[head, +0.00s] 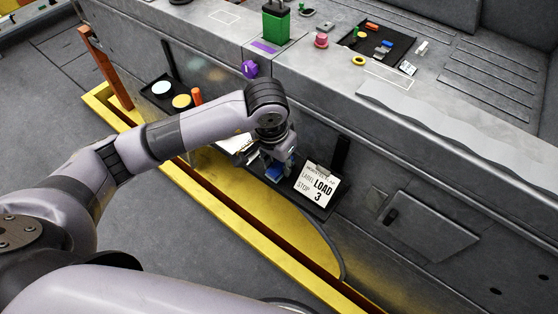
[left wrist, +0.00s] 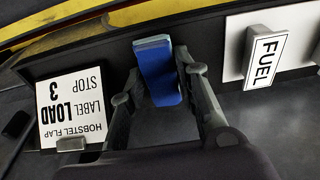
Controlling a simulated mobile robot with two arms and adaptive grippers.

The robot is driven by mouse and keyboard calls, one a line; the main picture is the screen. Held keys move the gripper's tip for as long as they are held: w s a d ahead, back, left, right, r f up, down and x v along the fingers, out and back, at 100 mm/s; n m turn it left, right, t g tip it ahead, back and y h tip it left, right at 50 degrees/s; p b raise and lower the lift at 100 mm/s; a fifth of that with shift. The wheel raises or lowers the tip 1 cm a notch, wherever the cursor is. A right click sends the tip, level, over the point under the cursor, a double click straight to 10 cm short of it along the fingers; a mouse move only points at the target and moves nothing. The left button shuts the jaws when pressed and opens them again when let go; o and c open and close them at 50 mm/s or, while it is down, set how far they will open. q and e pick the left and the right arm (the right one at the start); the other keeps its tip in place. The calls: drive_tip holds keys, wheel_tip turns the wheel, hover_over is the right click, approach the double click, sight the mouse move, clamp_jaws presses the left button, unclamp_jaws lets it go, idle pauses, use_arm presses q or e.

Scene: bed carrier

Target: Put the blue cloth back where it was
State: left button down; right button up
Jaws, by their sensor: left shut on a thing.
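The blue cloth (head: 274,174) is a small folded blue block at the dark shelf on the side of the carrier. My left gripper (head: 280,160) reaches down over that shelf and is shut on the cloth. In the left wrist view the cloth (left wrist: 157,72) lies between the two fingers of the left gripper (left wrist: 158,86). Whether the cloth rests on the shelf or hangs just above it, I cannot tell. The gripper and wrist hide part of it in the head view. My right gripper is out of view.
A white "LOAD 3" card (head: 318,186) stands right of the cloth, and a white "FUEL" label (left wrist: 265,58) shows in the left wrist view. A dark tray (head: 150,100) holds coloured discs. A yellow rail (head: 225,208) runs below. The deck above holds a green container (head: 276,24).

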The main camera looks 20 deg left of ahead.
sight(274, 170)
use_arm(q)
drive_tip(key=shift+f, duration=0.1)
drive_tip(key=c, duration=1.2)
unclamp_jaws()
drive_tip(key=shift+r, duration=0.55)
drive_tip(key=r, duration=0.3)
drive_tip(key=s+r, duration=0.1)
drive_tip(key=r, duration=0.3)
drive_tip(key=r+b, duration=0.1)
drive_tip(key=r, duration=0.3)
drive_tip(key=shift+s+a, duration=0.3)
drive_tip(key=shift+s, duration=0.1)
